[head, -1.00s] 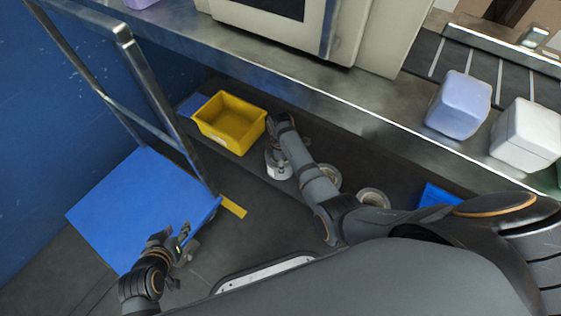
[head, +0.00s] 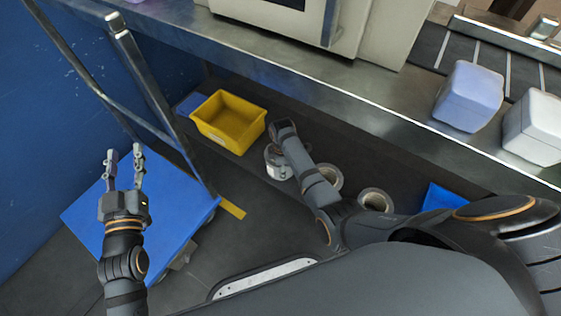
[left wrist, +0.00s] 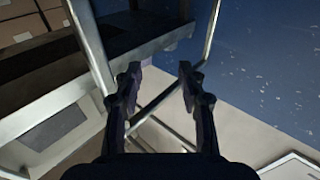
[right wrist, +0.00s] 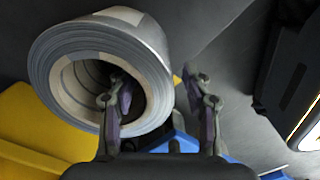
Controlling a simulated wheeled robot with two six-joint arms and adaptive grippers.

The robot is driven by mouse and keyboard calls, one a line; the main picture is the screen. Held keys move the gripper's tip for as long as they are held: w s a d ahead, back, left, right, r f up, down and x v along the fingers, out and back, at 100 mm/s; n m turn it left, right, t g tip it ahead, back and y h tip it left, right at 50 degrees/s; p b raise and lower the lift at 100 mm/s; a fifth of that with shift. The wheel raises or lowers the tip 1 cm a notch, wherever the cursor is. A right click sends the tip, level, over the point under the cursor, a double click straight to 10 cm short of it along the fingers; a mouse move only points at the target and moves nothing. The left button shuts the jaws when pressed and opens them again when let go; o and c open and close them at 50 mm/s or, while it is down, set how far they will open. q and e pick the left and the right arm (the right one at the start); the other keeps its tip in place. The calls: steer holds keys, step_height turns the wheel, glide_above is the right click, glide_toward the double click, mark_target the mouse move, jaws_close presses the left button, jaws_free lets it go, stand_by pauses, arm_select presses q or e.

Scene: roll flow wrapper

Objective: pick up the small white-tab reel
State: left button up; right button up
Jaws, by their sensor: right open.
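A grey tape reel (head: 276,163) with a whitish patch sits on the shelf under the bench, partly hidden by my right arm in the head view. The right wrist view shows a reel (right wrist: 160,62) up close, with a pale patch on its rim and a pale core. My right gripper (right wrist: 158,85) is open there. Its left finger overlaps the core hole and its right finger is outside the rim; contact cannot be told. Two more reels, a middle one (head: 329,177) and a right one (head: 375,199), lie alongside. My left gripper (head: 125,158) is open and empty above the blue platform.
A yellow bin (head: 228,122) stands left of the reels. A blue platform cart (head: 185,205) with a metal handle is at left. The steel bench edge (head: 330,95) overhangs the shelf. A blue item (head: 441,197) lies right of the reels.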

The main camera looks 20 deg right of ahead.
steer(key=shift+f+b, duration=0.4)
steer(key=shift+f, duration=0.45)
arm_select(q)
step_height(320, 180, up, 10)
steer(key=s+t, duration=0.1)
steer(key=t, duration=0.3)
steer(key=shift+s+f+m+t+h, duration=0.15)
steer(key=shift+s+m+t+h, duration=0.05)
steer(key=shift+m+t+h, duration=0.1)
arm_select(e)
steer(key=shift+c, duration=0.4)
jaws_close()
steer(key=shift+r, duration=0.1)
